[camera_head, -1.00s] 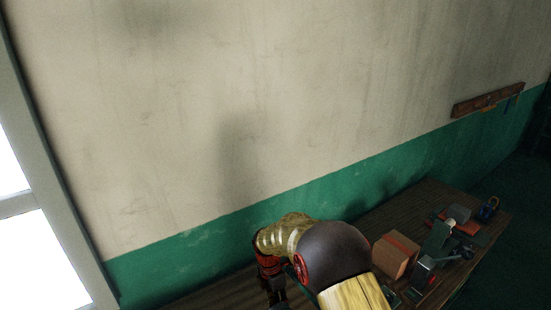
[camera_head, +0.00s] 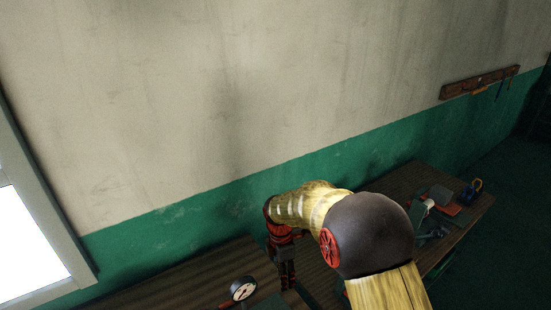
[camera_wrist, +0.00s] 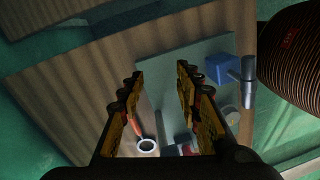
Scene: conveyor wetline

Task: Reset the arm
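My gripper (camera_head: 284,272) hangs over the wooden workbench (camera_head: 190,282) at the lower middle of the head view, its fingers pointing down. In the wrist view my gripper (camera_wrist: 161,72) has its two yellow and black fingers apart, with nothing held between them. Below and beyond the fingers lies a grey-green mat or plate (camera_wrist: 165,68) on the bench. My arm's bend hides part of the bench in the head view.
A round dial gauge (camera_head: 242,288) stands on the bench left of my gripper. Small tools and a blue padlock-like item (camera_head: 474,188) are at the right end. The wrist view shows a blue block (camera_wrist: 221,69) and a white-rimmed cup (camera_wrist: 148,146). A tool rack (camera_head: 480,83) hangs on the wall.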

